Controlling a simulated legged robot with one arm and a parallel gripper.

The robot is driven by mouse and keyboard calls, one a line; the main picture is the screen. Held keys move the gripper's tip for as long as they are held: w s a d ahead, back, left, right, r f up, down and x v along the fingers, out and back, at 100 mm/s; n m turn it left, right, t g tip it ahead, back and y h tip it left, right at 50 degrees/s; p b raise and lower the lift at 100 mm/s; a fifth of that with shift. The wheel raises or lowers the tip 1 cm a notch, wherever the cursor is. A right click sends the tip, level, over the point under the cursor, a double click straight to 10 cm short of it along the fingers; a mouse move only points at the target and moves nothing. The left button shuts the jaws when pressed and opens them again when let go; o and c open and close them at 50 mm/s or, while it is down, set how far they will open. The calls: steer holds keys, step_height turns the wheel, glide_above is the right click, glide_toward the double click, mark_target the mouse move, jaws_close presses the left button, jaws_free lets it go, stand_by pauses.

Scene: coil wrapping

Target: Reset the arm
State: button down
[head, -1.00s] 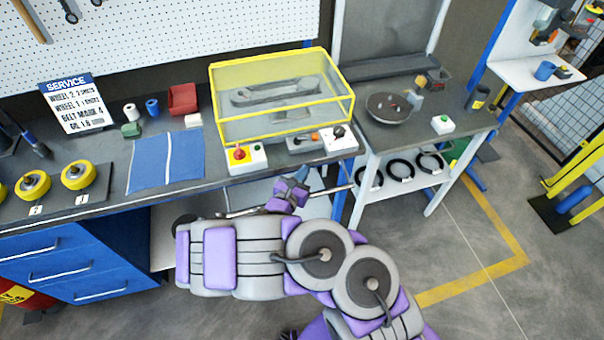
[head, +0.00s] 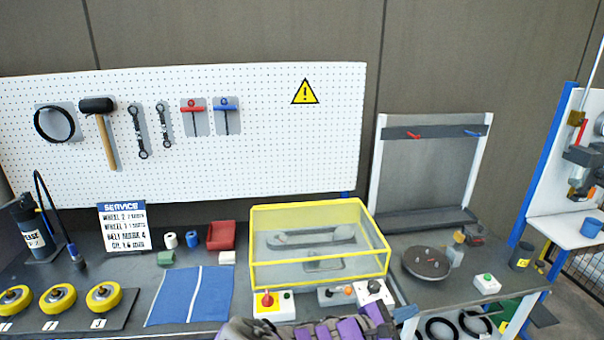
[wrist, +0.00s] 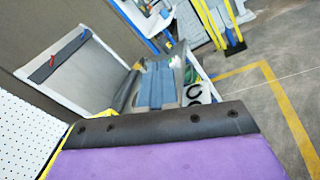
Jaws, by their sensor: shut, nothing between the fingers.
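My arm, grey and purple, shows only as a strip along the bottom edge of the head view, in front of the workbench. Most of it is cut off by the frame. In the wrist view, my gripper (wrist: 155,122) fills the lower part as a broad purple and black piece. It is shut and holds nothing. Its fingertips are not clearly seen in the head view. The yellow-framed clear case (head: 320,245) stands on the bench just beyond my arm.
A red-button box (head: 272,306) and switch boxes sit close in front of the case. A round dark plate (head: 427,263) lies on the right table. Yellow wheels (head: 58,299) and a blue mat (head: 190,296) are at left. A tool pegboard (head: 260,150) stands behind.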

steer(key=s+d+r+m+g+y, duration=0.25)
steer(key=s+m+g, duration=0.3)
steer(key=s, duration=0.45)
steer(key=s+d+r+m+g+y, duration=0.25)
steer(key=s+d+m+g, duration=0.2)
steer(key=s+m, duration=0.4)
steer(key=s+a+m+t+y+b, duration=0.1)
steer(key=s+a+m+y, duration=0.1)
steer(key=s+a+y, duration=0.9)
steer(key=s+a, duration=0.3)
steer(key=a, duration=0.3)
steer(key=shift+f+m+y+b, duration=0.3)
steer(key=shift+f+m, duration=0.1)
steer(key=shift+s+a, duration=0.1)
